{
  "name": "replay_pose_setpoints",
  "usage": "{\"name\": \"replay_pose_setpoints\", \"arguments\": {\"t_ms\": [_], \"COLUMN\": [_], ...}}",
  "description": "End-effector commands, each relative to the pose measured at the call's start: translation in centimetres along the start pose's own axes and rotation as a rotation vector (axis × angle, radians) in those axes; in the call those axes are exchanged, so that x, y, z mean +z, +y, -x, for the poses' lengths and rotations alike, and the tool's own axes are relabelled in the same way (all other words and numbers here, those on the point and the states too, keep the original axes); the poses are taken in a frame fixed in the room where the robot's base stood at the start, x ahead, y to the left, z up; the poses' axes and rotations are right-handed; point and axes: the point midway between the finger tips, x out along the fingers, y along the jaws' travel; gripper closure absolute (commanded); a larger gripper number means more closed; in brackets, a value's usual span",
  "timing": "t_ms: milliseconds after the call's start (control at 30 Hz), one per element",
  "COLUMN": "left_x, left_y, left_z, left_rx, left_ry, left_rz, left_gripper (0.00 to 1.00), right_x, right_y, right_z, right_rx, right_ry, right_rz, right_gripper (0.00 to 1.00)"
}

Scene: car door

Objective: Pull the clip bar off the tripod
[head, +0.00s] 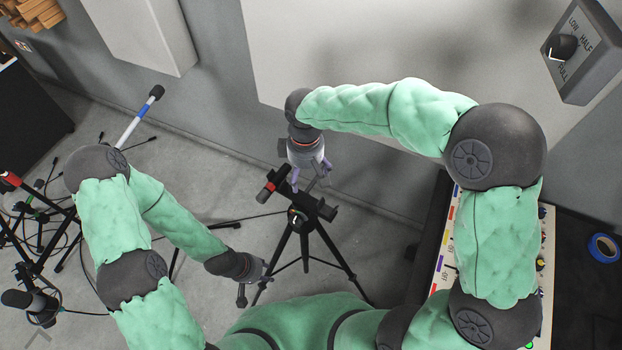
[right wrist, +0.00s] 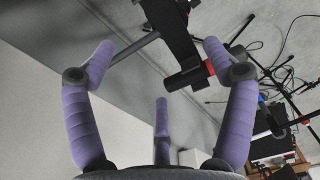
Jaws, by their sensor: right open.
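The black tripod (head: 304,232) stands on the grey floor in the middle of the head view, legs spread. A dark bar-like piece (head: 318,206) sits across its top, with a red-banded black cylinder (head: 272,182) at its left; I cannot tell which part is the clip bar. My right gripper (head: 308,180) is just above and behind the tripod top. In the right wrist view its purple fingers (right wrist: 158,62) are spread apart, with the dark piece (right wrist: 178,35) and the red-banded cylinder (right wrist: 190,76) beyond them. My left gripper (head: 242,290) hangs low left of the tripod, its fingers unclear.
Microphone stands and cables (head: 40,230) clutter the floor at left. A grey wall (head: 215,100) with large pale panels (head: 400,45) runs behind. A dark table with a colour-marked board (head: 444,262) and blue tape (head: 604,248) is at right. A switch box (head: 585,50) is at upper right.

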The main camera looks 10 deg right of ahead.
Motion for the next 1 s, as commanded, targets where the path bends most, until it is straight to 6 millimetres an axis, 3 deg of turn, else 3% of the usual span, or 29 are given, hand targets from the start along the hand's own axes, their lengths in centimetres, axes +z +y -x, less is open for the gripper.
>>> {"name": "replay_pose_setpoints", "arguments": {"t_ms": [400,733,1000], "left_x": [0.0,0.0,0.0], "left_y": [-0.3,-0.4,-0.6], "left_z": [-0.7,-1.0,-1.7], "left_rx": [0.0,0.0,0.0], "left_ry": [-0.001,-0.001,-0.001], "left_rz": [0.001,0.001,0.0], "left_gripper": [0.6,0.6,0.6], "right_x": [0.1,0.3,0.5], "right_y": [0.0,-0.2,-0.5], "right_z": [-4.9,-6.8,-10.4], "right_rx": [-0.001,-0.001,-0.001], "right_ry": [-0.003,-0.001,-0.002], "right_rz": [0.001,-0.001,0.0], "right_gripper": [0.16,0.16,0.16]}}
